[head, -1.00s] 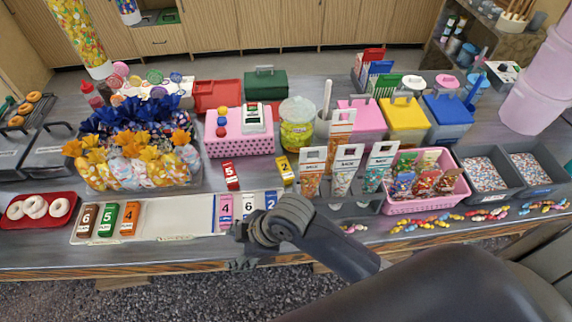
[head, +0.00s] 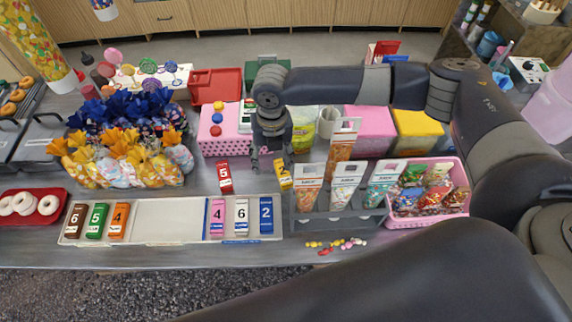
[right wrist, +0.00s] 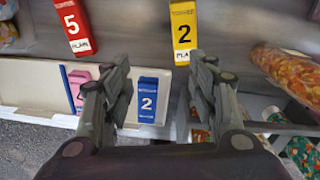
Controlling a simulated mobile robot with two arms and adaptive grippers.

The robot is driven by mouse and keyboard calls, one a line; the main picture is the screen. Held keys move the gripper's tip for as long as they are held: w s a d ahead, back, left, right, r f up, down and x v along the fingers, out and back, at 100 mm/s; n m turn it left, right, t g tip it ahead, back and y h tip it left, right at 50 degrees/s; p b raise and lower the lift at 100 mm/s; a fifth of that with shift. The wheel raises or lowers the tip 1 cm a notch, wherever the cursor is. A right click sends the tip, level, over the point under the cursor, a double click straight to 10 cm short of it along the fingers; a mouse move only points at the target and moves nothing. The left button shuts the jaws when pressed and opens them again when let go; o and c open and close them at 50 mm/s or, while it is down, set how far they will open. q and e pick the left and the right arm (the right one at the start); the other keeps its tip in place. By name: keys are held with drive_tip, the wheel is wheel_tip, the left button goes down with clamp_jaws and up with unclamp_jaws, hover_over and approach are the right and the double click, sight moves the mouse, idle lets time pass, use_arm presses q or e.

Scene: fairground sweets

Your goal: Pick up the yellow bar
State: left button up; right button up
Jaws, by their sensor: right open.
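The yellow bar (head: 284,174), marked 2, lies on the grey counter behind the white tray's right end. It also shows in the right wrist view (right wrist: 183,28), at the top, ahead of the fingers and right of centre. My right gripper (head: 270,164) points down beside the yellow bar, over the counter. In the right wrist view my right gripper (right wrist: 158,65) is open, with nothing between its fingers. Its right finger overlaps the bar's near end there; I cannot tell whether they touch. My left gripper is not in view.
A red bar (head: 225,177) lies left of the yellow one. The white tray (head: 168,239) holds several numbered bars. A grey rack (head: 335,217) with upright packets stands close on the right.

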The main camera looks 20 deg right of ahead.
drive_tip(key=w+d+r, duration=0.1)
drive_tip(key=w+d, duration=0.2)
drive_tip(key=d, duration=0.1)
drive_tip(key=p, duration=0.2)
hover_over(283, 171)
drive_tip(key=shift+n+h, duration=0.3)
drive_tip(key=shift+n, duration=0.1)
drive_tip(key=f, duration=0.4)
drive_tip(key=shift+w+d+f, duration=0.1)
drive_tip(key=shift+w+f, duration=0.25)
drive_tip(key=shift+f, duration=0.3)
drive_tip(key=f+p, duration=0.1)
drive_tip(key=f, duration=0.2)
drive_tip(key=shift+s+f+p, duration=0.2)
drive_tip(key=shift+s+p, duration=0.2)
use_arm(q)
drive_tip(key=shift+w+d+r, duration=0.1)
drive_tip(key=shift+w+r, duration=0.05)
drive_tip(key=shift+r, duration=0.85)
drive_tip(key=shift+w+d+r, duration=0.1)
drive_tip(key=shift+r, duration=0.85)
use_arm(e)
drive_tip(key=shift+w+f, duration=0.1)
drive_tip(key=shift+f, duration=0.6)
drive_tip(key=shift+c, duration=0.5)
drive_tip(key=c, duration=1.1)
